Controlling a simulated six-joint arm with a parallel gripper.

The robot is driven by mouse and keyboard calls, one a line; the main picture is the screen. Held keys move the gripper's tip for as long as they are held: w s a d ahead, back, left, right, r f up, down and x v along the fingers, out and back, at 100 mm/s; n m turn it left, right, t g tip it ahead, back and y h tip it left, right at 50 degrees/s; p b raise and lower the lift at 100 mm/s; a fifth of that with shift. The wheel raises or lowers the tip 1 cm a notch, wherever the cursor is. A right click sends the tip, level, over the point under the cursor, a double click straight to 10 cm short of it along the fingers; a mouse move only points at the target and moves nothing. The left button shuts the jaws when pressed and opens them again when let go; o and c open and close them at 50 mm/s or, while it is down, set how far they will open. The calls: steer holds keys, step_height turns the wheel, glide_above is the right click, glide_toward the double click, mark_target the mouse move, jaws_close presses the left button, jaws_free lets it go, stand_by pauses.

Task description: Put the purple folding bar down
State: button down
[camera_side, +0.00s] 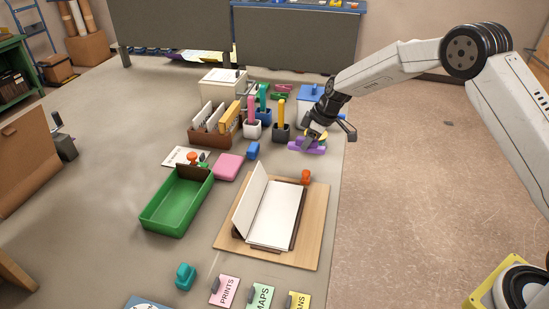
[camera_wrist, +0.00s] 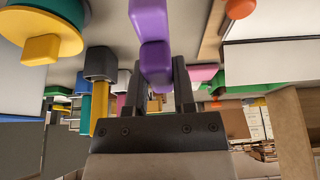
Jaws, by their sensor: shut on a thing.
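The purple folding bar (camera_side: 305,147) is by the right edge of the table in the side view. My gripper (camera_side: 314,134) is above it, and its fingertips are partly hidden there. In the wrist view the purple bar (camera_wrist: 150,22) reaches from the top of the picture down to between the two dark fingers of my gripper (camera_wrist: 158,75), which is shut on its near end. I cannot tell whether the bar touches the table or hangs just above it.
An open book (camera_side: 276,213) lies on a wooden board (camera_side: 229,240) in front, with an orange piece (camera_side: 305,177) near its corner. Dark and pale cups with upright tools (camera_side: 281,132) stand left of the bar. A green tray (camera_side: 160,232) is farther left. Bare tabletop (camera_side: 333,178) lies right of the board.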

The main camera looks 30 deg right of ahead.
steer(key=shift+w+f, duration=0.85)
steer(key=shift+f, duration=0.2)
steer(key=shift+w+f, duration=0.2)
steer(key=shift+f, duration=0.05)
steer(key=shift+w+f, duration=0.1)
steer(key=shift+f, duration=1.45)
steer(key=shift+f, duration=0.15)
steer(key=shift+c, duration=2.2)
jaws_free()
steer(key=v, duration=1.2)
